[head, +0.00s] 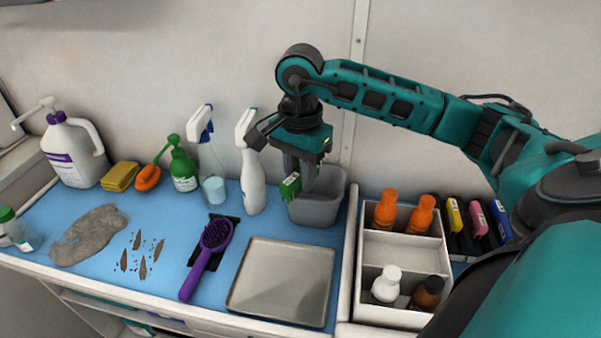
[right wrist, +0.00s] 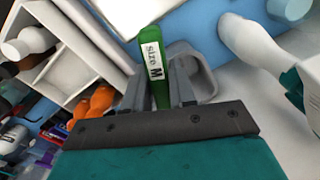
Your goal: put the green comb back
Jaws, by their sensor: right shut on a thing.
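My right gripper (head: 299,178) points down above the grey bin (head: 327,208) at the back of the blue counter. It is shut on the green comb (head: 290,187), whose white label reads "Size M" in the right wrist view (right wrist: 155,60). The comb is at the level of the bin's rim; its lower end is hard to make out. A black rack (head: 462,243) at the right holds a yellow comb (head: 455,216), a pink one (head: 479,220) and a blue one (head: 500,218). My arm partly hides the rack's right side. My left gripper is not in view.
A white divided box (head: 392,247) with orange, white and brown bottles stands between bin and rack. A metal tray (head: 282,281) and a purple brush (head: 207,258) lie in front. Spray bottles (head: 252,175) stand left of the gripper. A fur clump (head: 90,236) lies further left.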

